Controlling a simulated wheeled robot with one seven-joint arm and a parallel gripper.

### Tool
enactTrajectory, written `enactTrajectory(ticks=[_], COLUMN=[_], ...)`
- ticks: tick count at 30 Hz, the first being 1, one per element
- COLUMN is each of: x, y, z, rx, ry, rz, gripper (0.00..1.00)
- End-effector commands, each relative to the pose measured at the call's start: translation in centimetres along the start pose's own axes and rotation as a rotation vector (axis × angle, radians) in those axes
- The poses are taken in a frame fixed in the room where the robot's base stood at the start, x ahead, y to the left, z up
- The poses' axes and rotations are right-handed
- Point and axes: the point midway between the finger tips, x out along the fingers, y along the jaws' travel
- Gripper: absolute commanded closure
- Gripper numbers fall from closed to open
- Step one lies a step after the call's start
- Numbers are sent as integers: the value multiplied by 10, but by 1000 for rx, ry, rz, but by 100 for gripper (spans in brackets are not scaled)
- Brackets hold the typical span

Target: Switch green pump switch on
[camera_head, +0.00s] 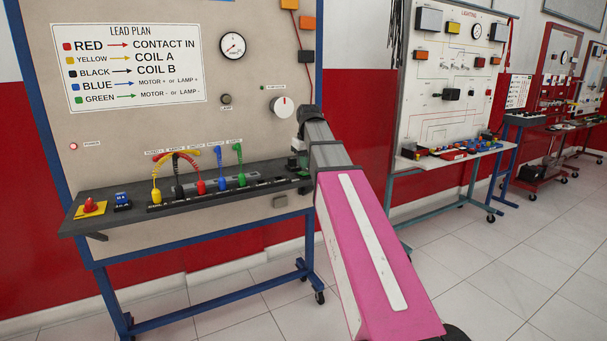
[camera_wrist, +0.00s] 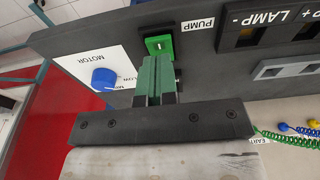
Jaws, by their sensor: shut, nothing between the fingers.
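The green pump switch (camera_wrist: 159,45) sits in a black surround on the dark panel in the wrist view, beside a white label reading PUMP. My gripper (camera_wrist: 157,64) has its green fingers together, with their tips right at the lower edge of the switch. I cannot tell whether they touch it. The fingers cover part of the panel below the switch. In the head view my arm reaches to the right end of the bench shelf and hides the switch; the gripper there is mostly hidden.
A blue knob (camera_wrist: 103,78) on a white MOTOR plate is left of my fingers. LAMP sockets (camera_wrist: 240,36) lie to the right. In the head view, plugged leads (camera_head: 201,187), a red knob on a yellow base (camera_head: 90,206) and a blue switch (camera_head: 122,201) line the shelf (camera_head: 75,222).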

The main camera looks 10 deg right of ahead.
Motion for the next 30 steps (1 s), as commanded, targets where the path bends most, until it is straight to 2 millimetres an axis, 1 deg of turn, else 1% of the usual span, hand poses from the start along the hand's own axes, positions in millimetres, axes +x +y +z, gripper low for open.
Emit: enactTrajectory(ticks=[30], x=[11], y=[0], z=[2], rx=[0], ry=[0], rz=[0], gripper=[100])
